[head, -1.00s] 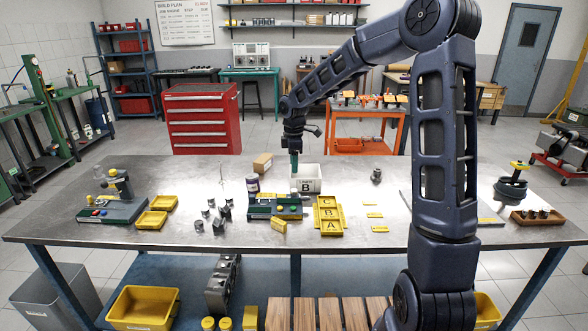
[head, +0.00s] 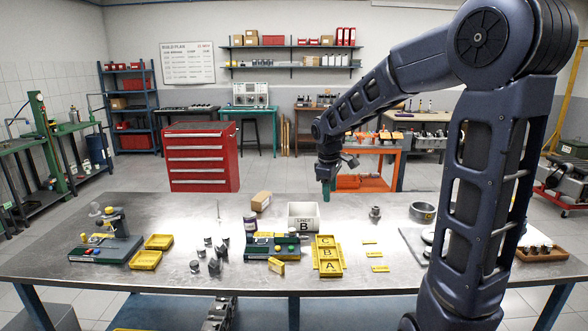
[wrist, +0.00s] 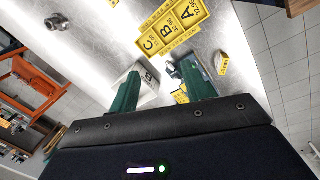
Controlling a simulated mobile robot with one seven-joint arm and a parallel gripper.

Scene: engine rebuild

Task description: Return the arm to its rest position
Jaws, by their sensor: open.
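My gripper (head: 326,190) hangs from my raised arm above the back part of the metal workbench (head: 190,300), to the right of the white bin marked B (head: 303,224). In the wrist view its two green fingers (wrist: 160,92) stand wide apart with nothing between them. The yellow tray marked C, B, A (head: 328,268) lies on the bench and also shows in the wrist view (wrist: 172,32). My gripper is clear of the bin, the tray and the bench top.
A green fixture (head: 272,246), small metal parts (head: 214,266), yellow trays (head: 145,260) and a cardboard box (head: 261,201) stand on the bench. A metal ring (head: 422,211) and a wooden block tray (head: 541,253) are at the right. A red tool chest (head: 201,158) and orange cart (head: 378,160) stand behind.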

